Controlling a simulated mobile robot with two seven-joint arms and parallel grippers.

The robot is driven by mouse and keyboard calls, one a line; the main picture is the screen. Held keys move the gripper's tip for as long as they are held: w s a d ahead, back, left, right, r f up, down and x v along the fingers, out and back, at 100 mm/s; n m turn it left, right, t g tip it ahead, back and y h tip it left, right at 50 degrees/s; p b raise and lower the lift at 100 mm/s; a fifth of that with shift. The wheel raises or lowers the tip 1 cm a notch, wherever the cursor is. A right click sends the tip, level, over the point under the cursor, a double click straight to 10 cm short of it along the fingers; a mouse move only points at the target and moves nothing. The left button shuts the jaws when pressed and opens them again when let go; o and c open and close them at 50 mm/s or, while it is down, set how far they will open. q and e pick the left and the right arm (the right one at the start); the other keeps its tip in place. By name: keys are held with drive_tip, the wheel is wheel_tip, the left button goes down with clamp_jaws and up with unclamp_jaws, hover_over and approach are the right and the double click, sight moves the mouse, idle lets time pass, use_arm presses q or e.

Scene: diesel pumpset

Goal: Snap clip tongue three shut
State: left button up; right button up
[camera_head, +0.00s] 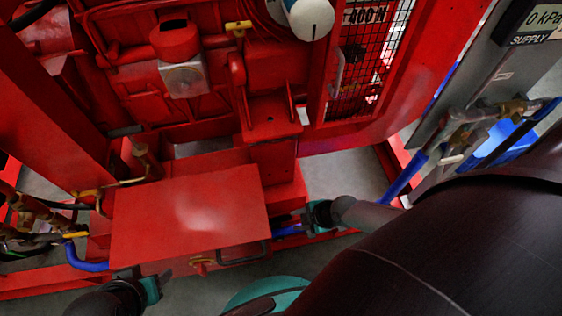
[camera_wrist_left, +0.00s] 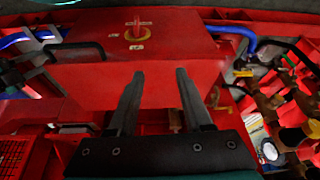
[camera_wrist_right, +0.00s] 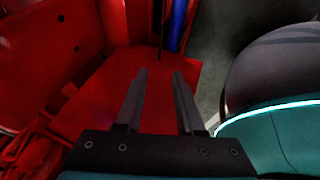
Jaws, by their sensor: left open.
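I cannot make out clip tongue three in any view. A red box (camera_head: 190,215) with a flat lid stands at the lower middle of the head view. It fills the upper middle of the left wrist view (camera_wrist_left: 150,75). My left gripper (camera_head: 128,273) is at the box's lower left edge in the head view; its fingers (camera_wrist_left: 160,75) are apart and empty in front of the box. My right gripper (camera_head: 290,220) is just right of the box. Its fingers (camera_wrist_right: 160,75) are apart and empty over a red surface (camera_wrist_right: 100,90). Contact cannot be told.
A yellow plate with a red switch (camera_wrist_left: 137,34) is on the box. A red engine (camera_head: 180,70) and a mesh guard (camera_head: 365,60) stand behind. Blue hoses (camera_head: 85,262) and brass fittings flank the box.

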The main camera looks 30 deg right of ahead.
drive_tip(key=b+x, duration=0.7)
drive_tip(key=x, duration=0.3)
drive_tip(key=shift+w+a+f, duration=0.15)
drive_tip(key=shift+f, duration=0.1)
use_arm(q)
drive_tip(key=w+d+r+t+h, duration=0.2)
drive_tip(key=d+t+h, duration=0.1)
drive_tip(key=d+t, duration=0.2)
drive_tip(key=w+d+r+t+h, duration=0.2)
drive_tip(key=d+r+t, duration=0.1)
drive_tip(key=d+t, duration=0.3)
drive_tip(key=shift+w+r+t+h, duration=0.15)
drive_tip(key=shift+w+t+h, duration=0.15)
drive_tip(key=shift+t+h, duration=0.1)
use_arm(e)
drive_tip(key=shift+w+a+f, duration=0.1)
drive_tip(key=shift+w+f, duration=0.05)
drive_tip(key=shift+f, duration=0.15)
clamp_jaws()
idle(0.7)
